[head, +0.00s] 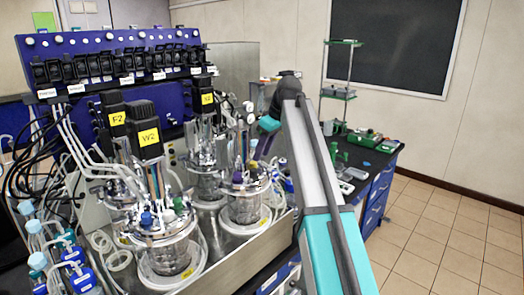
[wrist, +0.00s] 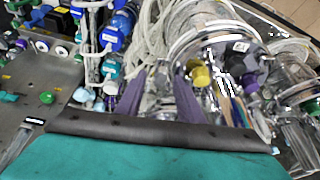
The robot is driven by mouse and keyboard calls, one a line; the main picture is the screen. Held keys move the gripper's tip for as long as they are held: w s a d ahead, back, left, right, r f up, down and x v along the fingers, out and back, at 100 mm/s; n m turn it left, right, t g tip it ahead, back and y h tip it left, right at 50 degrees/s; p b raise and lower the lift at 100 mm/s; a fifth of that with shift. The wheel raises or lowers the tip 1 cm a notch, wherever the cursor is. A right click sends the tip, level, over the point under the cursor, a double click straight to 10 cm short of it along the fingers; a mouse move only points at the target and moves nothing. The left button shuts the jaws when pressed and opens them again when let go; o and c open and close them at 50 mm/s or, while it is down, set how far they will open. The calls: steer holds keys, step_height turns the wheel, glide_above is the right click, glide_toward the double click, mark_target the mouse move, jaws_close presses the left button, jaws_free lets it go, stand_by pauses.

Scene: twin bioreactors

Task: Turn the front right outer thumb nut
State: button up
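Glass vessels with metal head plates stand in two rows in the head view. The front right vessel (head: 246,205) has a crowded lid with purple and other small caps. I cannot single out its outer thumb nut among the fittings. In the wrist view a round vessel lid (wrist: 222,45) with a yellow cap (wrist: 200,75) shows right of centre. My gripper (wrist: 160,76) shows there as two purple-grey fingers, spread apart, with pale tubing visible between them. No thing is seen held. Whether the fingers touch anything is unclear.
The front left vessel (head: 170,255) and tall black motors (head: 145,129) crowd the left. Blue-capped bottles (head: 68,255) and loose tubing lie further left. A blue pump panel (head: 110,60) stands behind. Tiled floor (head: 445,235) is free at the right.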

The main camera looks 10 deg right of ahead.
jaws_close()
steer(key=shift+m, duration=0.3)
steer(key=shift+s+a+m+t+h, duration=0.15)
steer(key=shift+m+h, duration=0.25)
steer(key=shift+m, duration=0.6)
steer(key=shift+w+a+m+t+h, duration=0.1)
steer(key=shift+m+t+h, duration=0.25)
steer(key=shift+m, duration=0.65)
steer(key=shift+d, duration=0.1)
jaws_free()
